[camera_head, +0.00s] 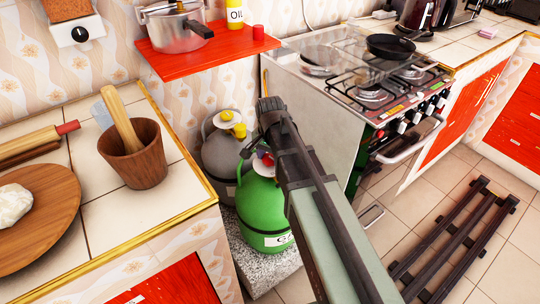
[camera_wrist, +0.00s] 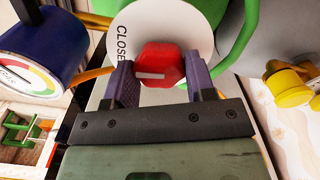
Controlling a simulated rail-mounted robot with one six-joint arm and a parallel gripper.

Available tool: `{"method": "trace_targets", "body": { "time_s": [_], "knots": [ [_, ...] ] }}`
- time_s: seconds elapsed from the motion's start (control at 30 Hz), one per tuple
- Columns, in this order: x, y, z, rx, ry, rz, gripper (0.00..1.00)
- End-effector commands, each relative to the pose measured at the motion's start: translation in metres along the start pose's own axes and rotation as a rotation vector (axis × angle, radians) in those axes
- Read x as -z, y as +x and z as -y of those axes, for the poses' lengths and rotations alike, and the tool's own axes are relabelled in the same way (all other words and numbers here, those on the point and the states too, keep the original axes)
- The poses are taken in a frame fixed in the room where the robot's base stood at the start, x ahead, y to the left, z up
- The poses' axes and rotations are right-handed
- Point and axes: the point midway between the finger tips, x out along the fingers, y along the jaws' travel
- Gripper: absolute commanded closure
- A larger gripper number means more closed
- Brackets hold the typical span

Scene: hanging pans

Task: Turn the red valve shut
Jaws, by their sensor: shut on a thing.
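The red valve (camera_wrist: 160,64) is a faceted knob with a pale bar mark, in the upper middle of the wrist view. Behind it is a white disc (camera_wrist: 195,32) with lettering that reads "CLOSE", partly cut off. My gripper (camera_wrist: 160,72) is shut on the valve, one purple-grey finger on each side. In the head view the valve sits on top of the green gas cylinder (camera_head: 262,212), beside my arm, mostly hidden. A blue gauge (camera_wrist: 38,52) with a coloured dial is at the left of the wrist view.
A grey cylinder (camera_head: 222,160) with a yellow valve (camera_head: 240,131) stands just behind the green one. The stove (camera_head: 345,135) is to the right, the tiled counter (camera_head: 110,225) to the left. A red shelf (camera_head: 205,50) hangs above. Clear floor shows at lower right around a dark rack.

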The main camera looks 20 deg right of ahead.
Motion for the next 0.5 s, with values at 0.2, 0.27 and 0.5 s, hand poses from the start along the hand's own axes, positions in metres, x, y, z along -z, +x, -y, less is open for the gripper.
{"method": "trace_targets", "body": {
  "time_s": [0.2,0.27,0.5],
  "knots": [
    [-0.0004,0.0003,-0.0004,-0.001,0.113,0.001,0.73],
    [-0.0004,0.0003,-0.0004,-0.001,0.135,0.001,0.73],
    [-0.0004,0.0003,-0.0004,-0.001,0.177,0.001,0.73]
  ]
}}
